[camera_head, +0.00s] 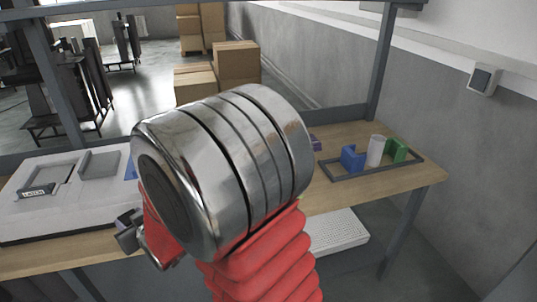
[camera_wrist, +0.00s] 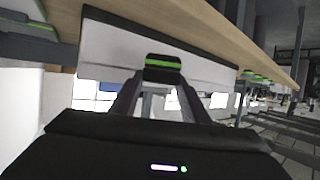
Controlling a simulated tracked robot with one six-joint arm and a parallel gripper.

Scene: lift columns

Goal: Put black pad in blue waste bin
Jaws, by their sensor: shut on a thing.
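My gripper (camera_wrist: 161,82) shows in the wrist view, its two dark fingers closing in on a small black piece with a green stripe (camera_wrist: 163,68). I take this to be the black pad; its full shape is hidden. A pale panel edge lies behind it. In the head view my arm hides much of the middle, and the jaws do not show clearly. No blue waste bin can be made out for certain. A blue block-like piece (camera_head: 352,158) stands in a dark frame on the table's right, and a blue bit (camera_head: 130,169) shows left of my arm.
The wooden table (camera_head: 425,171) carries a white fixture board (camera_head: 50,217) at left. A white cylinder (camera_head: 376,151) and a green piece (camera_head: 397,150) stand beside the blue piece. A dark post (camera_head: 384,60) rises behind the table. Cardboard boxes (camera_head: 236,62) stand beyond.

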